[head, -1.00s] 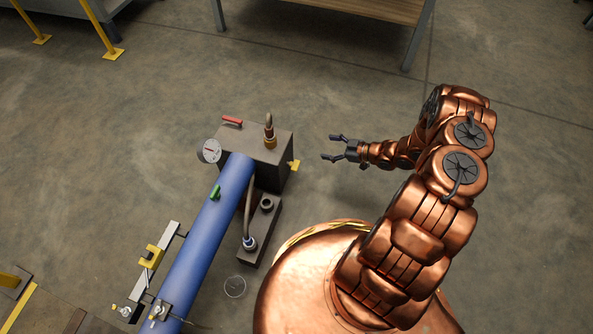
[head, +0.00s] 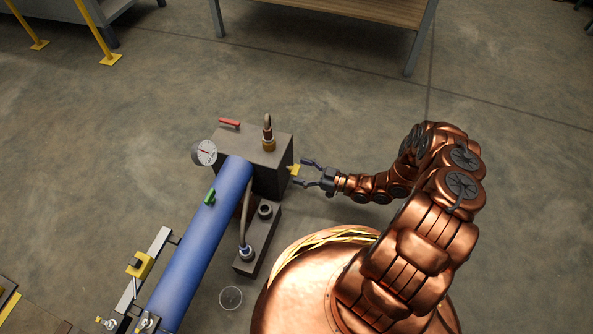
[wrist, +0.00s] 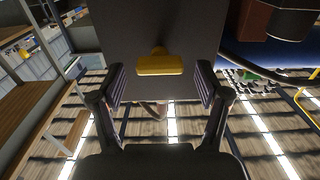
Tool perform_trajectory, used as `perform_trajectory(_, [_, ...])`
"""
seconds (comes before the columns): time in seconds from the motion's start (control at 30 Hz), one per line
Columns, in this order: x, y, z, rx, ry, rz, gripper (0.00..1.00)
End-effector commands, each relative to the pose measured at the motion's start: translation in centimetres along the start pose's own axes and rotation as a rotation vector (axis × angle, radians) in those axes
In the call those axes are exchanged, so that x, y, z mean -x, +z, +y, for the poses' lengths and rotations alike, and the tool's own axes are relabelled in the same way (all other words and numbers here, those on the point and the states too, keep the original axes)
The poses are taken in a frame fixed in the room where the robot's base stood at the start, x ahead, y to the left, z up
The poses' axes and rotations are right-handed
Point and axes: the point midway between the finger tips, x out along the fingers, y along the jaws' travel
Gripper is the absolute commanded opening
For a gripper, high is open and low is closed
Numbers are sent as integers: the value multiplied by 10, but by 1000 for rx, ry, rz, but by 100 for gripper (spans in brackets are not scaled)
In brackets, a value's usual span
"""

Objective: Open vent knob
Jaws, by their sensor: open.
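A yellow knob (head: 294,169), which I take for the vent knob, sticks out from the right side of a dark grey block (head: 268,152). In the wrist view the yellow knob (wrist: 160,64) is a wide bar on the block's flat face (wrist: 190,30). My gripper (head: 303,172) is open, with its fingers pointing left at the knob. In the wrist view the knob lies ahead, between the two fingers of my gripper (wrist: 160,88) and a little beyond the tips. No contact shows.
A blue pipe (head: 203,245) runs from the block toward the lower left, with a green handle (head: 210,196). A pressure gauge (head: 205,152), a red lever (head: 229,122) and a brass fitting (head: 268,140) are on or by the block.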

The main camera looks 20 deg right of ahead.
Motion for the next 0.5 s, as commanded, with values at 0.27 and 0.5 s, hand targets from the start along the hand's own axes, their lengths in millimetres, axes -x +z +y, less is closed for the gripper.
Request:
perform_trajectory(0.27, [-20,0,0,2,0,-1,75])
perform_trajectory(0.5, [-21,0,1,2,1,-1,75])
